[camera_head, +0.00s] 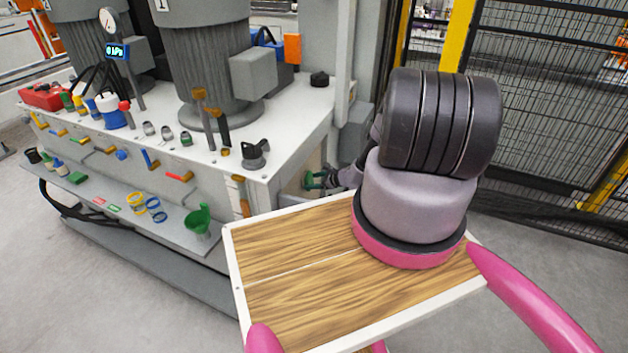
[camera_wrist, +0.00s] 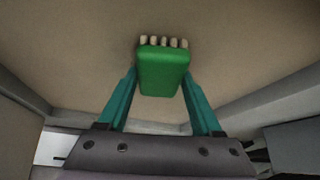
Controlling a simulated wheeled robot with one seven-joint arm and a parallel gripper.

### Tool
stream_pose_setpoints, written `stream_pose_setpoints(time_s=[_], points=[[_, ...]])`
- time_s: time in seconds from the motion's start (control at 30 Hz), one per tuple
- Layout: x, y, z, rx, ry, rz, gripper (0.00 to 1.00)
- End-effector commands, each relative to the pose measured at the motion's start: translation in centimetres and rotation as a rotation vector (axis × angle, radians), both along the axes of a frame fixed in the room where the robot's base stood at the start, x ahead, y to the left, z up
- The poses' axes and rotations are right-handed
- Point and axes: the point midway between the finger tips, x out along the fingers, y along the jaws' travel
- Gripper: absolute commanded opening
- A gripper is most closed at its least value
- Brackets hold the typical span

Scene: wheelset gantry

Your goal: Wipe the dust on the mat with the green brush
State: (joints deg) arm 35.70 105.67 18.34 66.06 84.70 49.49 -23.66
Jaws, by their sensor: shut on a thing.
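The green brush (camera_wrist: 163,70) has a row of pale bristles along its far edge. It sits between the two teal fingers of my gripper (camera_head: 315,181), which is shut on it. In the head view my gripper is small, at an opening in the bench's side below the worktop, and the brush cannot be told apart from the fingers there. In the wrist view the bristles point at a plain beige-brown surface (camera_wrist: 75,65). I cannot tell whether it is the mat, or whether the bristles touch it. I cannot make out any dust.
In the wrist view, grey edges border the brown surface at left and right. The bench (camera_head: 295,125) carries gauges, large cylinders and tools. A lower shelf (camera_head: 125,205) holds a green funnel (camera_head: 200,217) and small parts. A mesh fence (camera_head: 545,110) stands at the right.

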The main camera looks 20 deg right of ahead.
Motion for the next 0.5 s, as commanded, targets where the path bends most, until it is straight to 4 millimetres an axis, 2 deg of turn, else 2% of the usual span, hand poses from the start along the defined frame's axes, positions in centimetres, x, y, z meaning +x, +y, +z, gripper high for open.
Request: stream_pose_setpoints(time_s=[0.5], points=[[-2.3, 2.5, 0.0, 0.001, 0.001, 0.0, 0.01]])
